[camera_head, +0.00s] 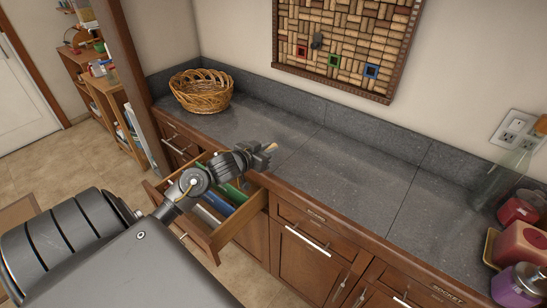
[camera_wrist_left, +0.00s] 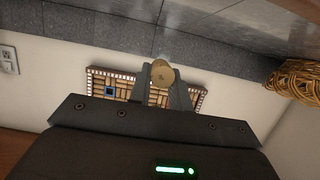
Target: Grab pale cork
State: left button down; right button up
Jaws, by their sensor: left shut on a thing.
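The pale cork (camera_wrist_left: 161,75) is between the fingertips of my left gripper (camera_wrist_left: 163,88) in the left wrist view, its round end facing the camera. In the head view, the cork (camera_head: 271,147) shows as a small tan piece at the tip of my left gripper (camera_head: 268,152). The gripper is shut on it, above the front part of the grey counter (camera_head: 330,165) near the open drawer. My right gripper is not in view.
An open drawer (camera_head: 222,238) with blue and green items sticks out below my left arm. A wicker basket (camera_head: 203,93) stands at the counter's back left. A cork board (camera_head: 345,38) hangs on the wall. The middle counter is clear.

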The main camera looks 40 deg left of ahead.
pick_arm(q)
jog(key=s+d+r, duration=0.2)
jog(key=s+r, duration=0.2)
jog(key=s, duration=0.5)
jog(key=shift+s+r, duration=0.25)
jog(key=shift+r, duration=0.15)
